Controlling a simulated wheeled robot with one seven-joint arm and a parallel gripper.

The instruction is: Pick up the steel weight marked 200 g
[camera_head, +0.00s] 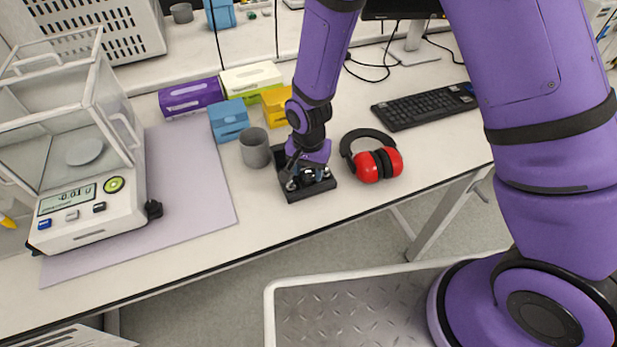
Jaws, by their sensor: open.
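A small black tray (318,190) with several shiny steel weights (291,185) stands on the bench near its front edge. The marks on the weights are too small to read, so I cannot tell which is the 200 g one. My gripper (306,173) points down over the tray, with its fingers low among the weights. It is open. The gripper hides the back part of the tray, and I cannot tell whether a finger touches a weight.
A grey cup (255,148) stands close left of the tray, and red ear muffs (376,164) lie close right. Coloured boxes (229,120) stand behind. A balance with a glass shield (90,205) is at the left on a mat (190,185). A keyboard (425,107) lies further right.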

